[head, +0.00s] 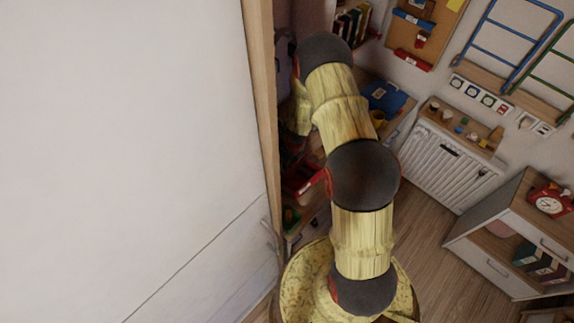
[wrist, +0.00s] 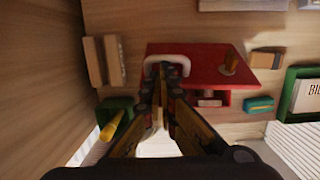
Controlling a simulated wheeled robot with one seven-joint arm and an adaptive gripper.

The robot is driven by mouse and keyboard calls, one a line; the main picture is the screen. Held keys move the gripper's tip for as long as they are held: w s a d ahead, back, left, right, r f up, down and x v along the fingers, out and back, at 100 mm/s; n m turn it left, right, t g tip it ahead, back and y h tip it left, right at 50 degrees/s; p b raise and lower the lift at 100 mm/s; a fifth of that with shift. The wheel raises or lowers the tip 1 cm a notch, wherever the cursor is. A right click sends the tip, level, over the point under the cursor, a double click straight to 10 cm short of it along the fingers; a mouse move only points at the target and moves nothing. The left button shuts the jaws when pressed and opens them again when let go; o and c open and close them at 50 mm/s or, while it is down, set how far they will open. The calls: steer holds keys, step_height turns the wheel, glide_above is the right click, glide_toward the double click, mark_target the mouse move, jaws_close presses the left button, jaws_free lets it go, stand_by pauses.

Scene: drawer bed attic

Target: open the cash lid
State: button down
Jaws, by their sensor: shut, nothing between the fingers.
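In the wrist view, a red cash box lid (wrist: 208,68) with a white handle (wrist: 150,62) lies in the middle, with a round brown knob on its right part. Below its right edge, a red-framed opening (wrist: 209,98) with a pale item inside shows. Whether the lid is raised at all I cannot tell. My gripper (wrist: 165,72) is shut and empty, its fingertips close to the white handle; whether they touch it is unclear. The fingers hide the lid's lower left part. In the head view, my arm covers most of this spot.
Wooden blocks (wrist: 104,60) stand left of the lid, and a green container (wrist: 114,112) with a yellow item sits lower left. A teal and orange item (wrist: 258,105) and a green-framed sign (wrist: 303,95) are at right. A large white panel (head: 120,140) fills the head view's left.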

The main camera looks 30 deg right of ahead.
steer(key=shift+s+a+f, duration=0.1)
stand_by(0.4)
steer(key=shift+r, duration=0.45)
step_height(320, 180, up, 11)
steer(key=s+d, duration=0.1)
steer(key=shift+s, duration=0.3)
steer(key=shift+s, duration=0.1)
